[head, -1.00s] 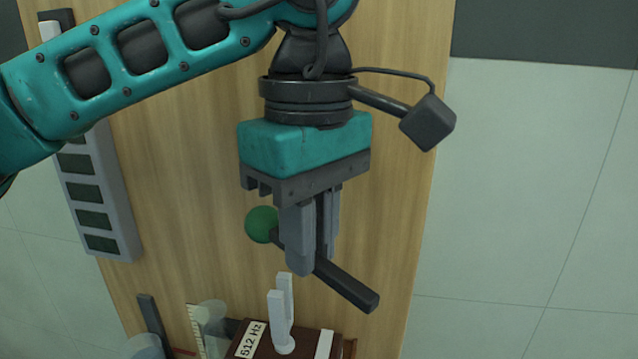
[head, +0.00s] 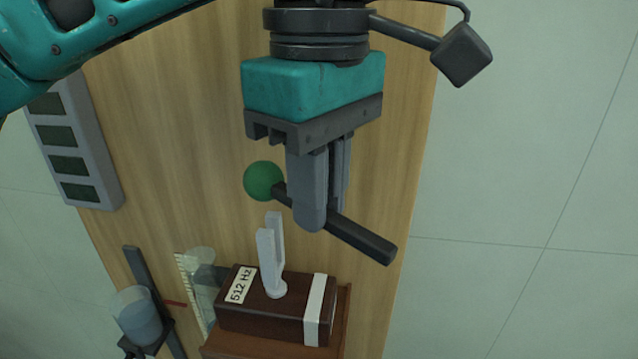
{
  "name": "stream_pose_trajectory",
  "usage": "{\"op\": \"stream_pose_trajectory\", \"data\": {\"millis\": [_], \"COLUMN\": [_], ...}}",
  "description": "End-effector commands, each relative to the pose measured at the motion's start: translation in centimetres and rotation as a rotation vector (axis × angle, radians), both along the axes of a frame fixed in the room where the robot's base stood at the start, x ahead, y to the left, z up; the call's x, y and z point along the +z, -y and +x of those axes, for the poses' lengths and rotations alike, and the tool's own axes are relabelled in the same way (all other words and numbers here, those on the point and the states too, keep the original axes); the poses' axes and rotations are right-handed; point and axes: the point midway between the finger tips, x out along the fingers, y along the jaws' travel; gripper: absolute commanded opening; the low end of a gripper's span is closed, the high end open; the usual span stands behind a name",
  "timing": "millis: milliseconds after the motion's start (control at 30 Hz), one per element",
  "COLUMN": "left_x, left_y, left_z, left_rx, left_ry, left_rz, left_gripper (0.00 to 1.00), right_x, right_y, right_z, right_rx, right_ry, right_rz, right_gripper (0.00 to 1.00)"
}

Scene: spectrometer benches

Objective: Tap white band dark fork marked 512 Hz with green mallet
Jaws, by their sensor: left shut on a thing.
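The tuning fork (head: 270,262) is pale grey and stands upright on a dark brown box (head: 265,318). The box has a "512 Hz" label (head: 240,285) at its left and a white band (head: 314,309) near its right end. My left gripper (head: 312,222) is shut on the dark handle of the mallet (head: 360,238). The mallet's green ball head (head: 263,181) sticks out to the left of the fingers, above the fork in the picture and apart from it. My right gripper is not in view.
The box rests on a reddish-brown wooden stand (head: 250,347). To its left are a clear glass vessel (head: 203,275), a ruler (head: 188,290) and a beaker of bluish liquid (head: 138,315) on a dark stand. A grey panel with dark windows (head: 75,145) lies at the far left.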

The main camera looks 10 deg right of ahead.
Motion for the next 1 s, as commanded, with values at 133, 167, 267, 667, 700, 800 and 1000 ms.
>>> {"op": "stream_pose_trajectory", "data": {"millis": [133, 167, 267, 667, 700, 800, 1000], "left_x": [-1.3, -1.7, -3.1, -0.2, 0.4, 1.8, 4.1], "left_y": [0.0, 0.0, 0.0, 0.0, 0.0, 0.0, 0.0], "left_z": [0.0, 0.0, 0.0, 0.0, 0.0, 0.0, 0.0], "left_rx": [0.0, 0.0, 0.0, 0.0, 0.0, -0.001, -0.001], "left_ry": [-0.001, -0.001, -0.001, 0.001, 0.001, 0.001, 0.0], "left_rz": [0.0, 0.0, -0.001, -0.001, -0.001, -0.001, -0.001], "left_gripper": [0.0, 0.0, 0.0, 0.0, 0.0, 0.0, 0.0], "right_x": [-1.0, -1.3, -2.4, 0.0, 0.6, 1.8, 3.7], "right_y": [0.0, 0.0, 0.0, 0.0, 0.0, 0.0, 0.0], "right_z": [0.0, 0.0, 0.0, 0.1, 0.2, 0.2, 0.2], "right_rx": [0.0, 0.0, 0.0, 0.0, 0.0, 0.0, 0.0], "right_ry": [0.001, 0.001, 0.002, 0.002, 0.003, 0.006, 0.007], "right_rz": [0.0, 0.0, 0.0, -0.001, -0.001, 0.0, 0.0], "right_gripper": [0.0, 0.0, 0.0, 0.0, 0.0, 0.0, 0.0]}}
